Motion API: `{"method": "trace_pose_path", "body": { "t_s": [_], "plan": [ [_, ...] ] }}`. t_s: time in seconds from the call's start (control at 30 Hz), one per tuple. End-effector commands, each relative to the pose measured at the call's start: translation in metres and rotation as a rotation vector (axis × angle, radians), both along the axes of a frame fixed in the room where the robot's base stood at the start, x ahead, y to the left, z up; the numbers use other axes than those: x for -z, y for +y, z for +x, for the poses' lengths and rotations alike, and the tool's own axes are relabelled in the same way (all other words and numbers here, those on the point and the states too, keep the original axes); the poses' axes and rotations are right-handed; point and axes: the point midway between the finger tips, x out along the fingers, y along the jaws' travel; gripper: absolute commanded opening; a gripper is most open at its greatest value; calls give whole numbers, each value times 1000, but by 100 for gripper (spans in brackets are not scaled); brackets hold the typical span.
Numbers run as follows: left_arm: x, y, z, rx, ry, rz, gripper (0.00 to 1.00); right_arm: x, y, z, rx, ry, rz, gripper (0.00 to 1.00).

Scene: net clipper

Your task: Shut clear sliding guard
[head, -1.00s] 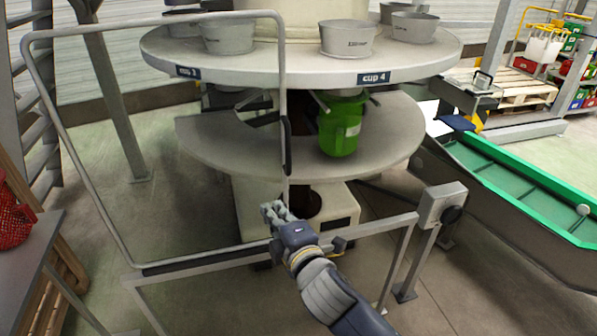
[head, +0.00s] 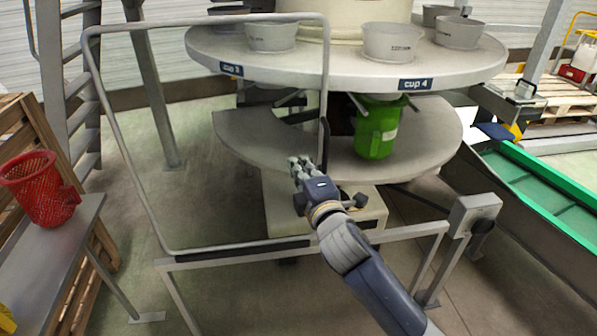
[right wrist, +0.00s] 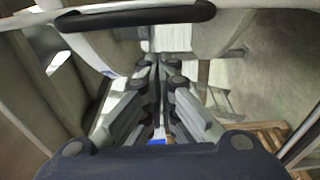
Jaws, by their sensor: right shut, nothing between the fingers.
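The clear sliding guard (head: 200,22) is a see-through panel in a rounded grey tube frame, standing in front of the left part of the round machine. A black handle (head: 324,143) sits on its right upright; it also shows across the top of the right wrist view (right wrist: 135,16). The guard stands above a low grey rail (head: 405,232), whose right part is uncovered. My right gripper (head: 299,165) is shut and empty, just left of and slightly below the handle in the head view. I cannot tell whether it touches the frame. My left gripper is not in view.
The two-level turntable (head: 340,68) carries grey cups, and a green cup (head: 377,128) hangs below. A box-topped post (head: 474,214) stands at the rail's right end. A red basket (head: 42,190) sits on a grey bench at left. A green conveyor (head: 540,185) lies right.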

Motion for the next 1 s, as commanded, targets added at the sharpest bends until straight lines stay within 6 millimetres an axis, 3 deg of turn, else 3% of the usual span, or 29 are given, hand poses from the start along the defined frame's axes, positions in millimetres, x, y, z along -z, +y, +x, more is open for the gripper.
{"method": "trace_pose_path", "body": {
  "t_s": [0.2,0.73,1.0],
  "plan": [
    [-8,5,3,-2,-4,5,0,-1,-21,0,-1,0,-2,0],
    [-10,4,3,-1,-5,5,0,0,-29,1,0,0,-2,0],
    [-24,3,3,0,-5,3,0,-1,-67,11,4,2,-6,0]
  ]
}}
